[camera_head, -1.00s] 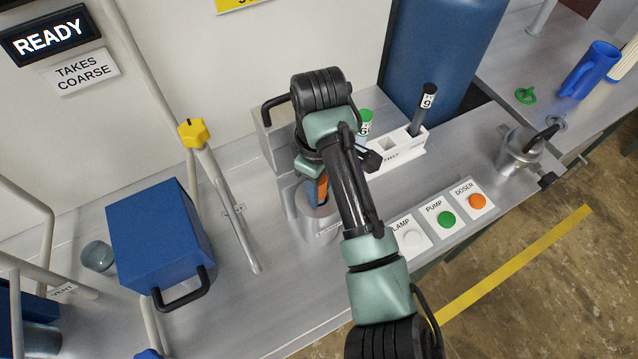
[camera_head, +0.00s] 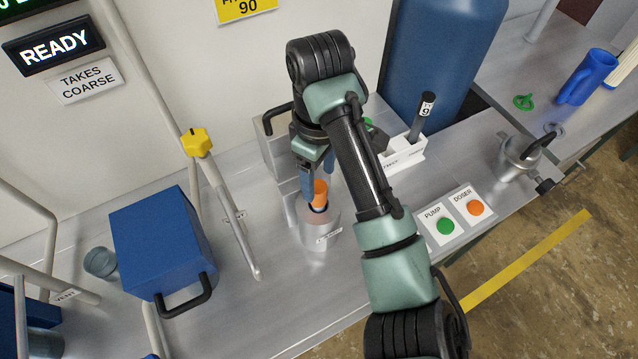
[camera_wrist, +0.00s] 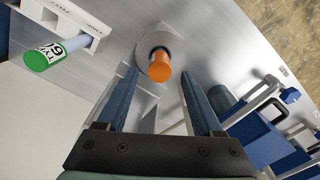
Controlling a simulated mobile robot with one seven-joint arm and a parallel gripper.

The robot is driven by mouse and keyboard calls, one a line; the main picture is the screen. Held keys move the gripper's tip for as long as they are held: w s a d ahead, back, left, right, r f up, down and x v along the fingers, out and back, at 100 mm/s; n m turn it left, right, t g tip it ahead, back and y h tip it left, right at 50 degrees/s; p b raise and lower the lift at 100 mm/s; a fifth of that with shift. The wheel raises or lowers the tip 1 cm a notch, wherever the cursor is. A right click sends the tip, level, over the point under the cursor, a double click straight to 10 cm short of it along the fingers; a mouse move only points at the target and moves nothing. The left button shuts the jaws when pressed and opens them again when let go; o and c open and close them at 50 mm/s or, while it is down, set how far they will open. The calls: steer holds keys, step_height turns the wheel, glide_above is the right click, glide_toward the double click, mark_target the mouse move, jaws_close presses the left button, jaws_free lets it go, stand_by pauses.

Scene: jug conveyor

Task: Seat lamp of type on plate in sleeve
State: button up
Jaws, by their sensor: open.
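An orange-topped lamp (camera_head: 319,193) stands in the metal sleeve (camera_head: 321,239), its orange end above the rim. In the wrist view the lamp's orange end (camera_wrist: 160,68) lies in line with the gap between the fingers, with the round sleeve around its lower part. My gripper (camera_head: 316,178) is open just above the lamp, holding nothing. A green-capped lamp (camera_wrist: 48,54) and a dark-capped lamp (camera_head: 422,114) stand in the white rack (camera_head: 405,158). I cannot clearly read their type labels. The arm partly hides the green-capped lamp in the head view.
A blue box with a black handle (camera_head: 160,245) and a yellow-knobbed pipe (camera_head: 197,142) stand left of the sleeve. PUMP (camera_head: 445,226) and DOSER (camera_head: 474,208) buttons lie at the right front. A metal pot (camera_head: 520,160) and large blue cylinder (camera_head: 440,60) are further right.

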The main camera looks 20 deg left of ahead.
step_height(320, 180, up, 6)
steer(key=shift+f+p, duration=0.25)
steer(key=shift+p, duration=0.25)
steer(key=w+a+r+m+t+y, duration=0.1)
steer(key=w+a+r+t+y, duration=0.3)
steer(key=r, duration=0.3)
steer(key=w+a+r+m+t+y, duration=0.1)
steer(key=w+a+r+t+y, duration=0.15)
steer(key=a+r, duration=0.35)
steer(key=w+d+r+m+t+y, duration=0.1)
steer(key=d+r+m+t+y, duration=0.25)
steer(key=r+t, duration=0.9)
steer(key=s+d+r+m+t+h, duration=0.4)
steer(key=s+d+r+m+h, duration=0.1)
steer(key=d+r, duration=0.5)
steer(key=s+d+r+m+t+h, duration=0.4)
steer(key=s+d+r, duration=0.4)
steer(key=r, duration=0.5)
steer(key=d+m+h, duration=0.1)
steer(key=d+m, duration=0.1)
steer(key=shift+d, duration=0.35)
